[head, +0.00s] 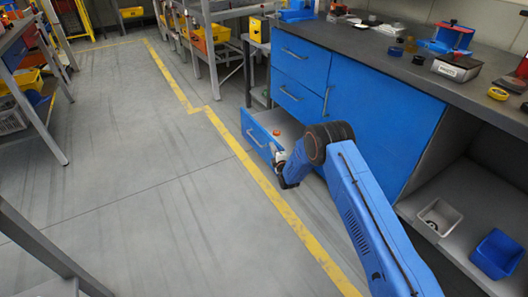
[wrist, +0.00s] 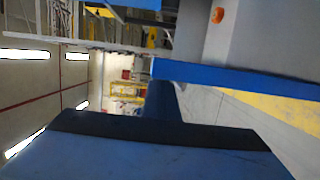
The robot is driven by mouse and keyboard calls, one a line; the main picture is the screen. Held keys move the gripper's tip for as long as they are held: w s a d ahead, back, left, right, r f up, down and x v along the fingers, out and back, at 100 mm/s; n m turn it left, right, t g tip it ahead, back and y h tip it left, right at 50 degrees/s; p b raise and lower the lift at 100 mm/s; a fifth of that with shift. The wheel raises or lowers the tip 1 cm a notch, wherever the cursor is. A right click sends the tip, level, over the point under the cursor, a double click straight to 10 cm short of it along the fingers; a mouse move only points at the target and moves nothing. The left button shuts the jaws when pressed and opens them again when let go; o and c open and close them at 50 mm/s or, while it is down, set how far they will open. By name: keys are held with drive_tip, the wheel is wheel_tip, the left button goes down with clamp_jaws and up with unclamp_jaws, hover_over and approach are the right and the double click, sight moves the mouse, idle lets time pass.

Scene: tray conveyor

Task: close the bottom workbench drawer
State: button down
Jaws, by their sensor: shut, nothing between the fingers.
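The blue workbench (head: 370,110) has a column of drawers at its left end. The bottom drawer (head: 256,131) is pulled out, while the drawers above it look shut. Its blue front and pale handle face the aisle. In the wrist view the drawer front's edge (wrist: 235,78) runs across the right half. A small orange item (head: 276,132) lies inside, and it also shows in the wrist view (wrist: 218,15). My gripper (head: 279,163) is shut and empty, low by the right end of the drawer front. Whether it touches the front is unclear.
Open floor with a yellow line (head: 255,172) lies in front of the drawer. An open shelf at the right holds a white bin (head: 440,217) and a blue bin (head: 497,254). Several small items stand on the dark benchtop (head: 350,40). Racks stand at the left and back.

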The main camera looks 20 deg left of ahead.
drive_tip(key=w+d, duration=1.3)
drive_tip(key=w, duration=0.2)
drive_tip(key=shift+a, duration=0.15)
